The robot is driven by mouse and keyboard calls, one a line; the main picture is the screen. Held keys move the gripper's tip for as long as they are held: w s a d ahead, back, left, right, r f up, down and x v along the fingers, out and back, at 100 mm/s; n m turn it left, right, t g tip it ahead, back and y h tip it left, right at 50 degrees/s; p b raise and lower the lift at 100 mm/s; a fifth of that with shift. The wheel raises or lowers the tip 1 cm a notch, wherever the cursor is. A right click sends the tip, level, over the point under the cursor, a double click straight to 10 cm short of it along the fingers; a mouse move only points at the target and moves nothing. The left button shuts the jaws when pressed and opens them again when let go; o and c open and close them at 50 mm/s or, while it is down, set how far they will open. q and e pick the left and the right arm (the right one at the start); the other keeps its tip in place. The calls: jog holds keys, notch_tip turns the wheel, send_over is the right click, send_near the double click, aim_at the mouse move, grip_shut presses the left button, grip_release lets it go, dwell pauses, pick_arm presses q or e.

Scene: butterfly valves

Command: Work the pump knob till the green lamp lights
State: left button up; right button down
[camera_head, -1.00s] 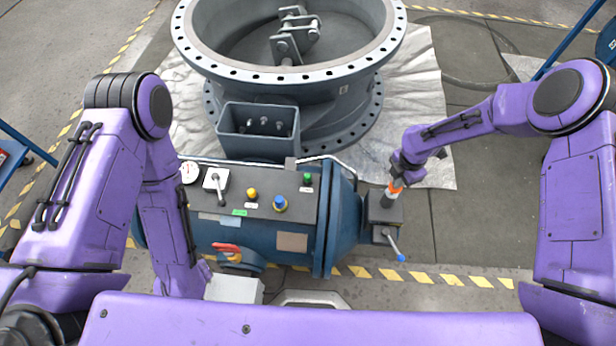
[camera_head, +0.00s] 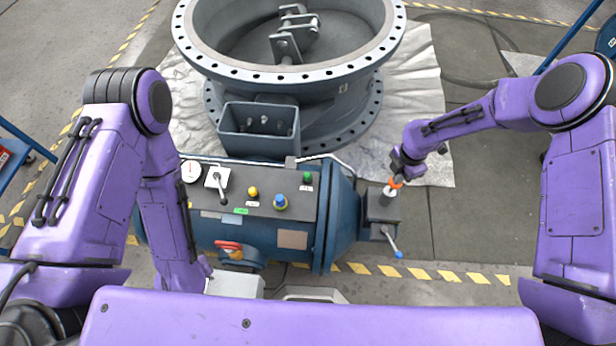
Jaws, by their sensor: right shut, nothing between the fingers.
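The blue cylindrical actuator (camera_head: 290,240) carries a dark panel with a green lamp (camera_head: 307,177); I cannot tell whether it is lit. On its right end is a dark block (camera_head: 382,209) with a pale upright post (camera_head: 388,196) topped by an orange ring (camera_head: 396,183), which looks like the pump knob. My right gripper (camera_head: 397,178) is shut and empty, pointing down at the orange ring; whether it touches is hidden. My left arm reaches down left of the panel; its gripper is not visible. A white gauge (camera_head: 190,171) is at the panel's left.
The panel also holds a lever switch (camera_head: 219,184), a yellow button (camera_head: 253,192) and a blue knob (camera_head: 280,202). A blue-tipped lever (camera_head: 393,243) sticks out below the block. A large flanged valve (camera_head: 290,70) stands behind.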

jog(key=shift+s+f+b, duration=0.1)
jog(key=shift+f+b, duration=1)
jog(key=shift+f, duration=0.55)
jog(key=shift+r, duration=0.1)
notch_tip(320, 180, up, 4)
jog(key=p, duration=0.3)
jog(key=shift+f, duration=0.35)
